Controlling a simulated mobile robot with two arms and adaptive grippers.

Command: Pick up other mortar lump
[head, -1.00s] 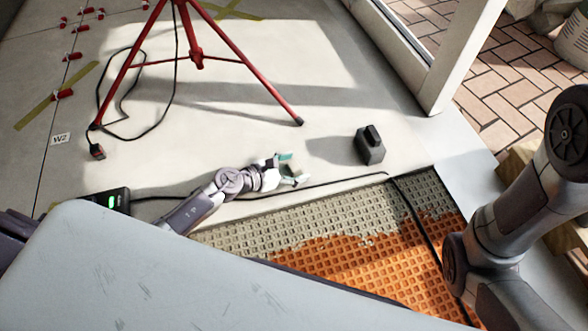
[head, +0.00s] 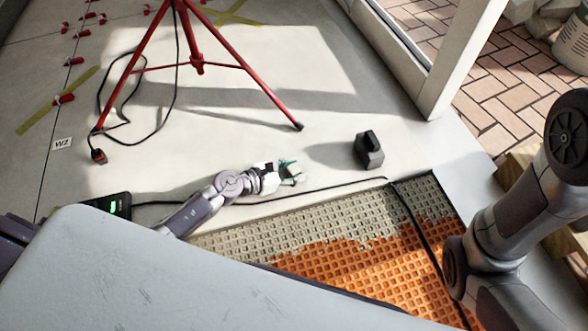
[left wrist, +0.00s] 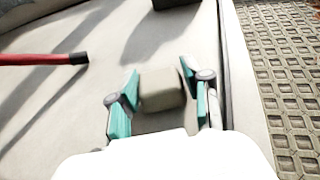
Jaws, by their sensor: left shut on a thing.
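The mortar lump (left wrist: 162,89) is a small grey-beige block, seen in the left wrist view between the teal fingers of my left gripper (left wrist: 165,95). In the head view my left gripper (head: 290,171) is low over the pale floor, just beyond the waffle-patterned mat, and the lump (head: 293,172) shows small at its fingertips. The gripper is shut on the lump. I cannot tell whether the lump still touches the floor. My right arm comes in at the right of the head view, but its gripper is out of the picture.
A dark block-shaped object (head: 369,152) stands on the floor to the right. A red tripod (head: 196,66) stands behind. A black cable (head: 330,185) runs between my gripper and the waffle mat (head: 340,265), partly orange. A black box with a green light (head: 108,205) lies left.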

